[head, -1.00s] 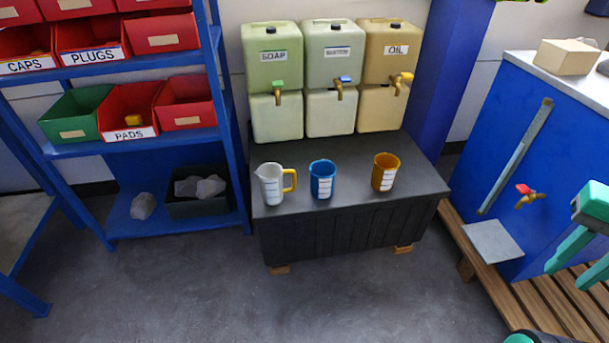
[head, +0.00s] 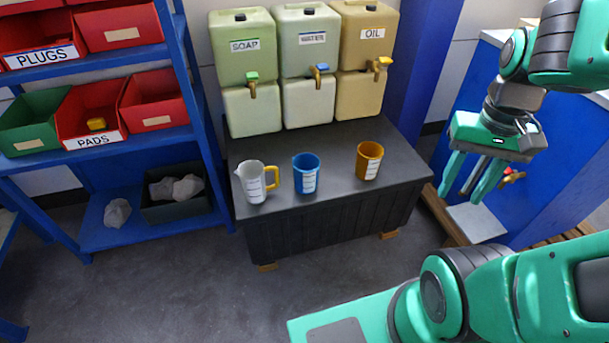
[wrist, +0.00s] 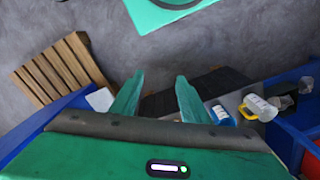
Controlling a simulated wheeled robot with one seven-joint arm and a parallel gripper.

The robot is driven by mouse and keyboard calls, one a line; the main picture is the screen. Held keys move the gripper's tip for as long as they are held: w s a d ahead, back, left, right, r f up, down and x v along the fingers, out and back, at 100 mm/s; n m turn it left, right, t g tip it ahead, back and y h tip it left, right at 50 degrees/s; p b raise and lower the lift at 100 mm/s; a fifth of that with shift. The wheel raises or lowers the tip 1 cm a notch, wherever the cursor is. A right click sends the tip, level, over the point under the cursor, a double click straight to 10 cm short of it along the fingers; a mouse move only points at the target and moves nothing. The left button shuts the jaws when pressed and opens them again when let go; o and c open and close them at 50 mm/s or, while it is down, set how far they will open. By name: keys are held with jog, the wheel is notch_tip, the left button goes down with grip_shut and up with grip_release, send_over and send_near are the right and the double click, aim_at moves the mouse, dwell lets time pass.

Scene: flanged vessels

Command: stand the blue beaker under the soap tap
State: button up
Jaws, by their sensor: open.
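The blue beaker (head: 306,174) stands upright on the dark bench top, between a white jug (head: 257,182) with a yellow handle and an amber beaker (head: 369,160). The soap tap (head: 252,85), with a green handle, is on the green SOAP container (head: 243,48) at the left of the row, behind and left of the blue beaker. My gripper (head: 474,185) is open and empty, right of the bench with its fingers pointing down. In the wrist view the blue beaker (wrist: 222,116) shows right of the fingers (wrist: 160,93), apart from them.
A tap with a blue handle (head: 320,74) and the OIL tap (head: 380,66) stand right of the soap tap. The dark bench (head: 330,215) has bare room in front of the containers. A blue shelf with bins (head: 95,110) stands left; a blue cabinet (head: 570,170) stands right.

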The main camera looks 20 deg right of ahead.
jog(key=o, duration=0.5)
jog(key=shift+s+r, duration=0.2)
jog(key=shift+s, duration=0.25)
jog(key=o, duration=0.5)
jog(key=shift+w+f+n, duration=0.1)
jog(key=shift+w+n, duration=0.25)
jog(key=shift+n, duration=0.05)
jog(key=shift+o, duration=1.4)
jog(key=w+f+n+y, duration=0.1)
jog(key=w+f+n, duration=0.3)
jog(key=w, duration=0.5)
jog(key=shift+a+f+n, duration=0.4)
jog(key=shift+f, duration=0.15)
jog(key=n+t+y, duration=0.8)
jog(key=t+y, duration=0.1)
jog(key=t, duration=0.6)
send_near(306, 167)
jog(key=f, duration=0.1)
jog(key=w+f, duration=0.1)
jog(key=shift+w+d+f, duration=0.3)
jog(key=shift+d, duration=0.1)
jog(key=shift+d+x, duration=0.15)
jog(key=shift+x, duration=2.55)
jog(key=shift+d+x, duration=0.1)
jog(key=shift+x, duration=2.6)
